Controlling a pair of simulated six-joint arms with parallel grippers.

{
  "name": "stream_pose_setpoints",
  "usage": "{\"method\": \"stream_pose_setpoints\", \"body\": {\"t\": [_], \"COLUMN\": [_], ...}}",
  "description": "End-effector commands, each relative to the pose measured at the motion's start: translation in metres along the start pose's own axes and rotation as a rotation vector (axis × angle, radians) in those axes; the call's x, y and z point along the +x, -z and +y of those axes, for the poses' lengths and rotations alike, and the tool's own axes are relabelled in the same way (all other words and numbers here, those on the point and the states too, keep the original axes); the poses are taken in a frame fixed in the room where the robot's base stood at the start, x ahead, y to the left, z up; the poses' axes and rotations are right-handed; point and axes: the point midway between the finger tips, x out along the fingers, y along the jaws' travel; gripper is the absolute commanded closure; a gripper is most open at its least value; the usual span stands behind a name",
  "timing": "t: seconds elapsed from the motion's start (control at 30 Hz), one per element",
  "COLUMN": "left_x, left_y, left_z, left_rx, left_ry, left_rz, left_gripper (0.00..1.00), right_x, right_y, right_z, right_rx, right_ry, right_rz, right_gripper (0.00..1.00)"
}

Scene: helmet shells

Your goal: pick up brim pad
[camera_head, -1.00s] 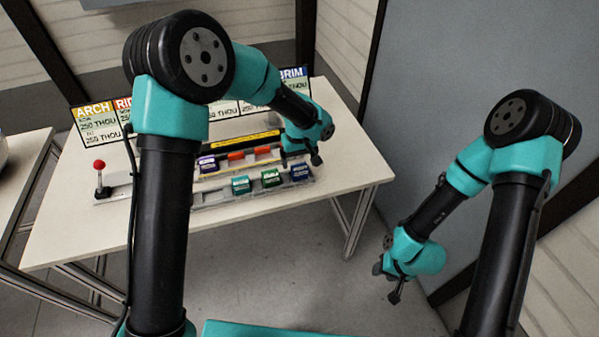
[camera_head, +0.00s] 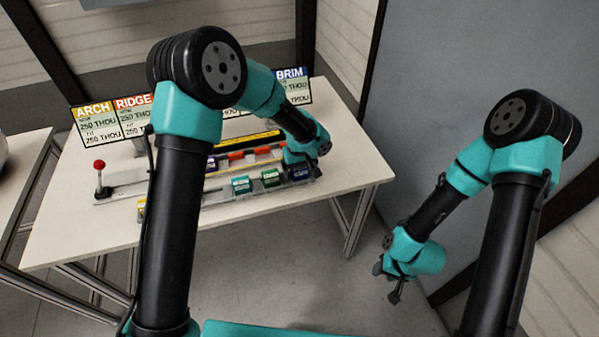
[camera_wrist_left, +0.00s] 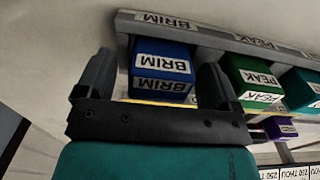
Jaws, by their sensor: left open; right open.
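The brim pad (camera_wrist_left: 162,58) is a blue block with white BRIM labels, sitting in the grey tray. It also shows in the head view (camera_head: 299,174), partly covered by my left wrist. My left gripper (camera_wrist_left: 157,66) is open, its two fingers on either side of the brim pad in the left wrist view, with gaps visible. I cannot tell how far down the fingers reach. My right gripper (camera_head: 394,282) is open and empty, away from the table at the right.
Green (camera_head: 271,178) and teal (camera_head: 241,185) pads sit in the same tray row, left of the brim pad. Orange pieces (camera_head: 236,155) lie in the row behind. A sign board (camera_head: 133,113) stands at the back. A red-knobbed lever (camera_head: 99,165) stands at the left.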

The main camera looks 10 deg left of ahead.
Motion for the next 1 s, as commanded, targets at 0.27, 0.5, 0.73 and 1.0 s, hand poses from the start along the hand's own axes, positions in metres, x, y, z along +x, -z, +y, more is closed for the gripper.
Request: {"method": "stream_pose_setpoints", "body": {"t": [0.27, 0.5, 0.73, 1.0], "left_x": [-0.0004, -0.0005, -0.0005, -0.0007], "left_y": [0.0, 0.0, 0.0, 0.0001], "left_z": [0.0001, 0.0001, 0.0001, 0.0001], "left_rx": [0.0, 0.0, 0.0, 0.0], "left_ry": [0.0, 0.0, 0.0, 0.0], "left_rz": [0.0, 0.0, 0.0, 0.0], "left_gripper": [0.15, 0.38, 0.6, 0.66], "right_x": [0.0, 0.0, 0.0, 0.0], "right_y": [0.0, 0.0, 0.0, 0.0], "right_z": [0.0, 0.0, 0.0, 0.0], "right_rx": [0.0, 0.0, 0.0, 0.0], "right_ry": [0.0, 0.0, 0.0, 0.0], "right_rz": [0.0, 0.0, 0.0, 0.0], "right_gripper": [0.57, 0.57, 0.57, 0.57]}}
